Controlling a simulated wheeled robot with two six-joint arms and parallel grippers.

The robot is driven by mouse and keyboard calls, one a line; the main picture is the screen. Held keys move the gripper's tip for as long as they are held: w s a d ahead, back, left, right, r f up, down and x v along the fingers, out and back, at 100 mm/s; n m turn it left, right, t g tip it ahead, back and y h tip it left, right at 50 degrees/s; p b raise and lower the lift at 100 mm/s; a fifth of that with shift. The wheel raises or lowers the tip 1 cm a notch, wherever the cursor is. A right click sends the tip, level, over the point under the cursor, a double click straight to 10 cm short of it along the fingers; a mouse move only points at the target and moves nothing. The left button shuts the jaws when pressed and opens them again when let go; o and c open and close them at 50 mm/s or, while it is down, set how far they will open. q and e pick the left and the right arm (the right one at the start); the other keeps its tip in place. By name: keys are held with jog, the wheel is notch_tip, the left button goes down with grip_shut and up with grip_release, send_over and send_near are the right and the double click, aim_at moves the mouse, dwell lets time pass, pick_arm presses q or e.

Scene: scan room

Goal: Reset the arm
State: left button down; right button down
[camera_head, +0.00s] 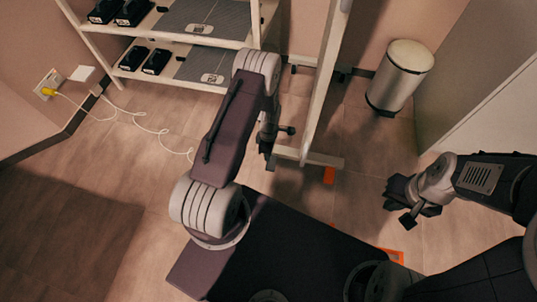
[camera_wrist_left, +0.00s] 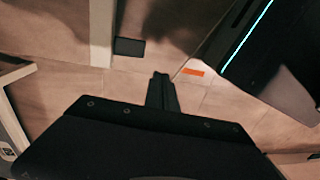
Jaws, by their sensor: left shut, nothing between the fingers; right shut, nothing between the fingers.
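My left arm comes in from the left and bends over the floor in the head view. My left gripper (camera_head: 268,150) points down beside the foot of a white upright frame, shut and empty. In the left wrist view its fingers (camera_wrist_left: 161,82) are together above bare floor. My right gripper (camera_head: 408,212) is at the right, low over the floor, shut and empty. Part of the left gripper is hidden behind its own arm link in the head view.
A white shelf (camera_head: 170,35) with black devices and grey panels stands at the back left. A white upright frame (camera_head: 322,85) stands close to my left gripper. A bin (camera_head: 399,77) is by the back wall. A cable (camera_head: 140,125) lies on the floor at left.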

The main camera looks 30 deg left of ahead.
pick_arm(q)
jog(key=shift+r, duration=0.1)
dwell(0.5)
jog(key=s+d+r+m+t, duration=0.1)
jog(key=s+d+r+m, duration=0.15)
jog(key=r+m, duration=1.15)
jog(key=s+d+r+m+t+p, duration=0.1)
jog(key=s+r+m, duration=0.25)
jog(key=r, duration=0.35)
jog(key=s+d+r+m+p, duration=0.1)
jog(key=s+d+r+m, duration=0.15)
jog(key=s+r, duration=0.35)
notch_tip(320, 180, up, 36)
jog(key=w+p, duration=0.1)
jog(key=p, duration=3.3)
jog(key=shift+w+a+f, duration=0.15)
jog(key=shift+a+f, duration=0.05)
jog(key=shift+a, duration=0.1)
